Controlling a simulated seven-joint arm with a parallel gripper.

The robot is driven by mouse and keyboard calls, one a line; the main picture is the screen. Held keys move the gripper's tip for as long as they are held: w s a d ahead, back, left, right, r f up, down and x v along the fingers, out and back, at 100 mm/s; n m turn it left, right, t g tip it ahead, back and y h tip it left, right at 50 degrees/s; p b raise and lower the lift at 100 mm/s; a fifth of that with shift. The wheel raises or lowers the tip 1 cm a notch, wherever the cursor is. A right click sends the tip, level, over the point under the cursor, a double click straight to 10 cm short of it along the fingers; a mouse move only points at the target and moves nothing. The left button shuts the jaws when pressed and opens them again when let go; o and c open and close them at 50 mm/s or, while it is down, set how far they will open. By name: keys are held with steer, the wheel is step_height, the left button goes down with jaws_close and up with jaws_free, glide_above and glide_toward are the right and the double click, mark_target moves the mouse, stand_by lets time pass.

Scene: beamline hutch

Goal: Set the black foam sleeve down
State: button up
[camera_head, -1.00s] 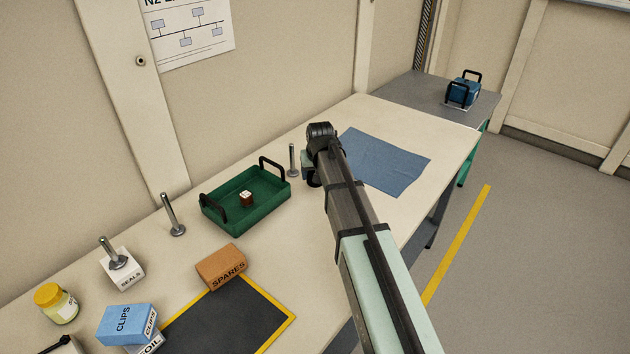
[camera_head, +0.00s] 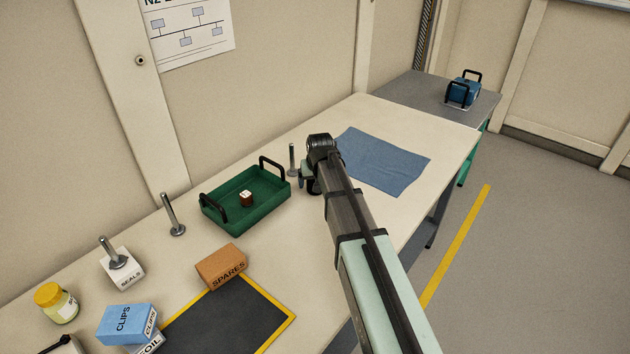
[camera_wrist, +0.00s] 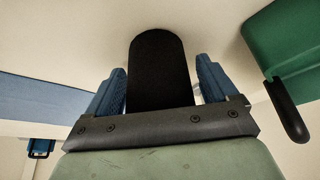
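The black foam sleeve (camera_wrist: 160,70) is a dark, round-topped shape between the two blue fingers of my gripper (camera_wrist: 162,85) in the wrist view. The fingers sit close against its two sides, and my gripper appears shut on it. In the head view my gripper (camera_head: 309,182) is low over the pale bench, between the green tray and the blue cloth. My wrist hides most of the sleeve there. I cannot tell whether the sleeve touches the bench.
A metal post (camera_head: 292,160) stands behind my gripper. The blue cloth (camera_head: 385,163) lies to the right. An orange SPARES box (camera_head: 221,267) is nearer.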

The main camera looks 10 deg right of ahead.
steer(key=v, duration=1.2)
steer(key=shift+r, duration=0.2)
steer(key=shift+w, duration=0.1)
